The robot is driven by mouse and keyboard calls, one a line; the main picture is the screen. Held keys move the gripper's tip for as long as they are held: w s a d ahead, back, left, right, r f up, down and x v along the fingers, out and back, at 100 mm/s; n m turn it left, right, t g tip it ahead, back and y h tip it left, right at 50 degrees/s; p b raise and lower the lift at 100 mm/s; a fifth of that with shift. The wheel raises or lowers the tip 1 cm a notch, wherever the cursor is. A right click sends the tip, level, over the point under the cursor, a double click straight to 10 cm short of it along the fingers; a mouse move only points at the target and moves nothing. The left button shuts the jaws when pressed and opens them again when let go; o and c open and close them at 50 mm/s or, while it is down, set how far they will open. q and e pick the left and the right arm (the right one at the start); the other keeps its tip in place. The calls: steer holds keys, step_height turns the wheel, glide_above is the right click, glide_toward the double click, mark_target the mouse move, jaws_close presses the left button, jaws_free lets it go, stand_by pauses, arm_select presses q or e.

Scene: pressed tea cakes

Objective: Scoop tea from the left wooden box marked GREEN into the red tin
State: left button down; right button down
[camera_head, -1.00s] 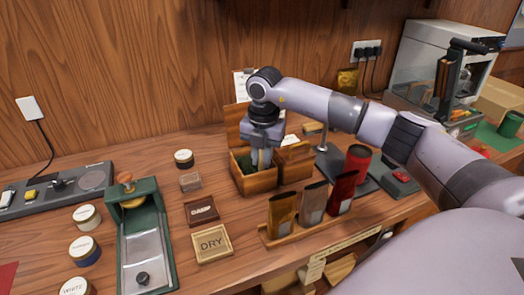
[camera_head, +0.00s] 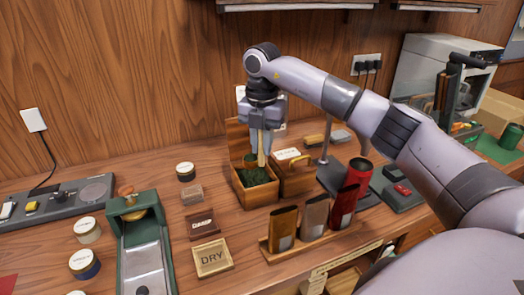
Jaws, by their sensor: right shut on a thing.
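The left wooden box (camera_head: 262,197) stands open with its lid raised behind it and dark green tea (camera_head: 254,176) inside. The GREEN marking is not readable here. My right gripper (camera_head: 262,138) is above this box, pointing down. It is shut on a pale wooden scoop (camera_head: 262,157), whose lower end is near the tea at the back of the box; whether it carries tea cannot be told. The red tin (camera_head: 359,171) stands upright to the right, behind the pouches, with its top apparently open. My left gripper is not in view.
A second wooden box (camera_head: 297,182), apparently closed, adjoins the first on the right. A rack (camera_head: 312,240) of several pouches stands in front of the tin. A metal stand (camera_head: 323,150) rises between box and tin.

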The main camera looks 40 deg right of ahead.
steer(key=shift+r, duration=2.6)
steer(key=shift+a, duration=0.1)
